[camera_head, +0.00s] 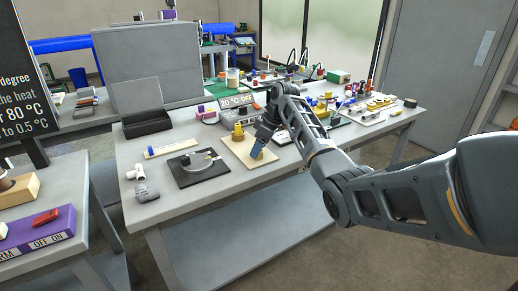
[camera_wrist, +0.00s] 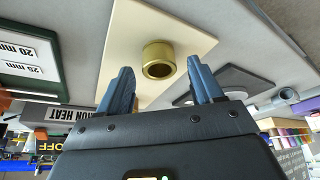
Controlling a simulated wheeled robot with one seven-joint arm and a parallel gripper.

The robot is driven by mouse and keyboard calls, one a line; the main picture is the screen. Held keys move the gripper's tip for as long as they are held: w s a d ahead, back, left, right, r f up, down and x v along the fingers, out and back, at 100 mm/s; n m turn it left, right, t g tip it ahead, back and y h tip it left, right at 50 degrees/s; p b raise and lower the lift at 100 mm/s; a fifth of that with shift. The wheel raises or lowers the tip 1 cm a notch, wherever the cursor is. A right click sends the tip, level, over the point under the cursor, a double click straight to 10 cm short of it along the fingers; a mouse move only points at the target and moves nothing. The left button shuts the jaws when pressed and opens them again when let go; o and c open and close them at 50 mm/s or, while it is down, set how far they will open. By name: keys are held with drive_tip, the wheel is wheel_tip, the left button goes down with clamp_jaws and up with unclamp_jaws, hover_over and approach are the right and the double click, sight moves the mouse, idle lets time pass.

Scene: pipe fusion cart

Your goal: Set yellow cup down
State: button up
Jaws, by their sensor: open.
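A yellow, brass-toned hollow cup (camera_wrist: 158,60) stands on a beige board (camera_wrist: 120,65) in the wrist view. It is just beyond and between my fingertips, apart from both. My gripper (camera_wrist: 158,85) has its two blue fingers spread with nothing held. In the head view my gripper (camera_head: 259,146) points down over the beige board (camera_head: 240,155). Part of the yellow cup (camera_head: 257,155) shows at the fingertips there, the rest hidden by the fingers. Another yellow piece (camera_head: 238,132) stands at the board's back left.
A black plate (camera_head: 197,169) with a gauge-like part lies left of the board. Grey pipe fittings (camera_head: 144,190) lie at the table's front left. A sign reading 20 °C OFF (camera_head: 237,102) stands behind. Several small parts crowd the right side. The table's front edge is clear.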

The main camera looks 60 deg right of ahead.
drive_tip(key=v, duration=1.1)
drive_tip(key=shift+b, duration=0.3)
drive_tip(key=shift+s, duration=0.1)
